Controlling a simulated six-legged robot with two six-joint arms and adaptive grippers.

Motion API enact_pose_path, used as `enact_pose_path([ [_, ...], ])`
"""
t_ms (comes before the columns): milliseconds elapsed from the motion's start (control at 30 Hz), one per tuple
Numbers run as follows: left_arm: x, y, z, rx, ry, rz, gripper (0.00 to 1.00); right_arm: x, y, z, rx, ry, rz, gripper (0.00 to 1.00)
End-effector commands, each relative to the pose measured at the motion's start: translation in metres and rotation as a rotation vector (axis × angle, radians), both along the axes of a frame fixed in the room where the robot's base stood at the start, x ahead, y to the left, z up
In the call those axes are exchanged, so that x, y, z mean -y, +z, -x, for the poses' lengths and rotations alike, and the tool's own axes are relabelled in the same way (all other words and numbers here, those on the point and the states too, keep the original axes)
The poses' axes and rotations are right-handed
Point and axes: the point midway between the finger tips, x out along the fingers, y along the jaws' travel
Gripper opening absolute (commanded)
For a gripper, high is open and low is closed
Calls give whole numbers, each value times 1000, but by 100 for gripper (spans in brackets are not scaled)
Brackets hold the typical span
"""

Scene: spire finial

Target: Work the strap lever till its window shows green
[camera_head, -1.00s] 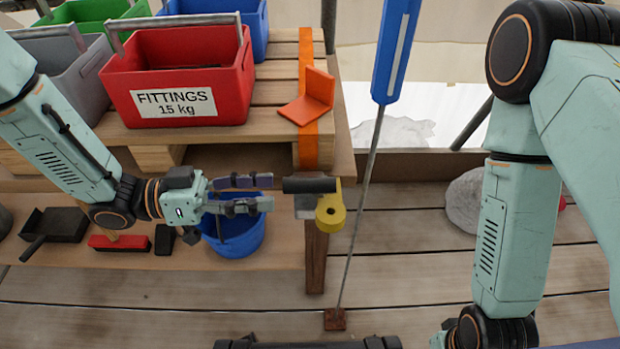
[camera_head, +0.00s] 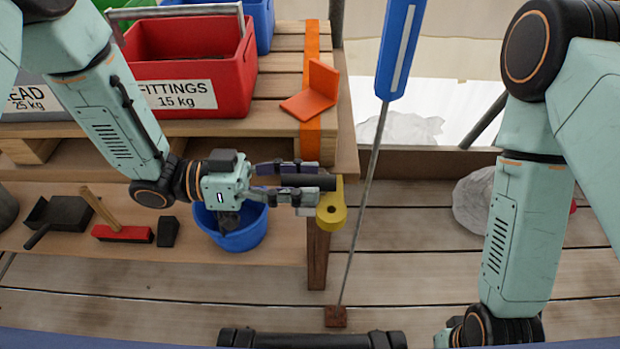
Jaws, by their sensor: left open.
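The strap lever has a black handle (camera_head: 325,182) beside a yellow piece with a hole (camera_head: 332,208), at the right front edge of the pallet. An orange strap (camera_head: 312,45) runs over the pallet above it. My left gripper (camera_head: 305,181) reaches in from the left, its fingers open on either side of the black handle. Whether they touch it I cannot tell. The fingers hide part of the handle and of the grey body behind it. No colour window can be made out. My right arm hangs at the right, its fingers out of view.
A red fittings crate (camera_head: 190,72) and an orange corner piece (camera_head: 312,92) sit on the pallet. Below are a blue bucket (camera_head: 232,238) and a red brush (camera_head: 122,234). A blue-topped pole (camera_head: 398,50) rises just right of the lever. Floorboards to the right are mostly clear.

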Motion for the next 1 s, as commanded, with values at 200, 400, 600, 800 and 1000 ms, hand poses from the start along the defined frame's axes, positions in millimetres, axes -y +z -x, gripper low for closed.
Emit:
enact_pose_path([
  [200, 13, 0, 0, 0, 0, -1, 47, 0, -1, 0, 0, 0, 0, 40],
  [400, 16, 0, -1, 0, 1, 0, 47, 0, -1, 0, 0, 0, 0, 40],
  [600, 15, 0, -1, 0, 1, 0, 40, 0, -1, 0, 0, 0, 0, 40],
  [800, 15, 0, -1, 0, 1, 0, 23, 0, -1, 0, 0, 0, 0, 40],
  [1000, 15, 0, -1, 0, 1, 0, 6, 0, -1, 0, 0, 0, 0, 40],
])
